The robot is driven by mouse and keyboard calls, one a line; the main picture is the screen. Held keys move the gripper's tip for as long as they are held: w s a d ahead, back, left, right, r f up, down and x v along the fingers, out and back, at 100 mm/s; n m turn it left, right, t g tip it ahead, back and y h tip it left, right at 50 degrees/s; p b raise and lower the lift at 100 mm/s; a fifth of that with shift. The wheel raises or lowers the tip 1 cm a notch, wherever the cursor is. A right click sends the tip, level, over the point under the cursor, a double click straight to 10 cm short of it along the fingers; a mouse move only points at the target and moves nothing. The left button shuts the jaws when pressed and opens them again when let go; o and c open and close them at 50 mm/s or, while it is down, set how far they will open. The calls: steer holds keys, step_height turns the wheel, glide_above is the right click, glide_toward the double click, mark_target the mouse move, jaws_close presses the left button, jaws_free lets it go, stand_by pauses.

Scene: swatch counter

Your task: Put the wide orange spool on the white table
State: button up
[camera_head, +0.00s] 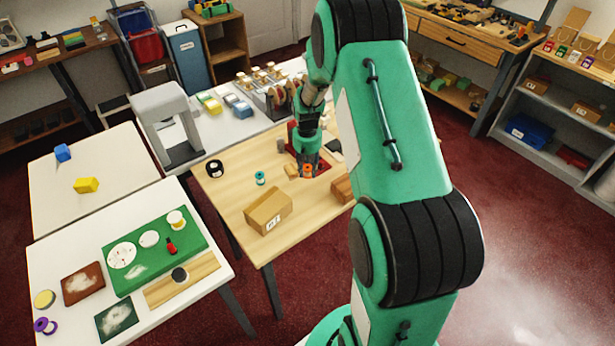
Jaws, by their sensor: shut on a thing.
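My gripper (308,172) points down over the wooden table (225,200) and is shut on a small orange spool (306,170). The fingers hide part of the spool, and I cannot tell whether it touches the tabletop. A white table (215,295) stands at the front left with a green mat on it. Another pale white table (50,200) stands behind it, with a yellow block (86,185) and a blue block (63,152) on it. A third white surface (222,133) is at the back.
A teal spool (260,178), a black roll (214,168) and a cardboard box (268,210) stand on the wooden table. The green mat (195,255) holds white discs and a red bottle. A purple spool (45,326) is at the front left. A grey arch-shaped frame (160,105) rises behind.

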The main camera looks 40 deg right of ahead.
mark_target(307, 175)
steer(key=shift+w+f, duration=0.1)
stand_by(0.3)
steer(key=shift+f+b, duration=0.55)
steer(key=shift+f, duration=1.1)
steer(key=shift+f, duration=0.15)
steer(key=o, duration=1)
step_height(307, 175, up, 12)
steer(key=p, duration=0.2)
steer(key=shift+p, duration=0.3)
